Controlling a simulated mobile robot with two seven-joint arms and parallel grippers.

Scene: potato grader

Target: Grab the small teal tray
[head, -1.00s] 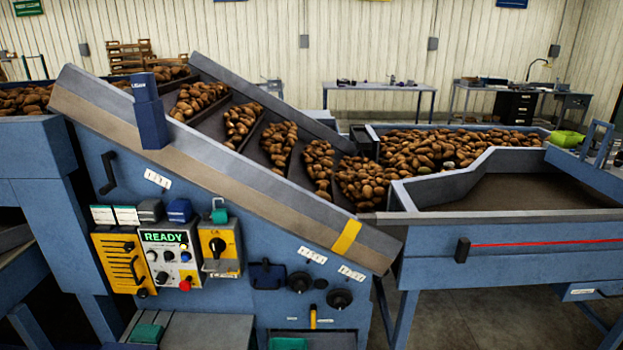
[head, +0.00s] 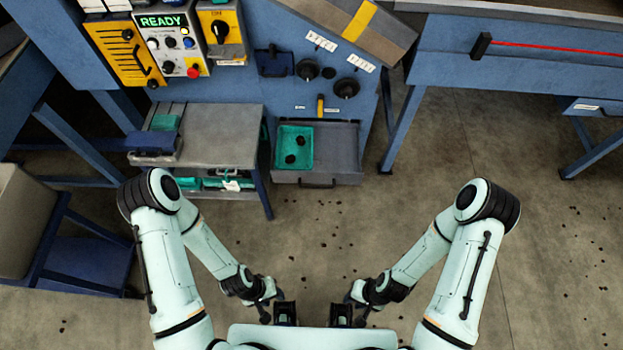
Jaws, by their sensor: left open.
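A small teal tray (head: 284,136) lies in the left part of an open grey drawer (head: 338,160) low on the grader's front. Two dark lumps lie in it. My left gripper (head: 284,316) and my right gripper (head: 341,316) are side by side at the bottom of the head view, close to my body. Both are well short of the tray, with bare floor between. The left gripper is open; nothing shows in it. The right gripper's fingers are too dark and small to read.
A grey side table (head: 220,135) stands left of the drawer, with a blue-grey bin on its left end and more teal items on its lower shelf. The control panel (head: 168,45) reads READY. A blue frame leg (head: 402,130) stands to the right. Small dark crumbs dot the open floor.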

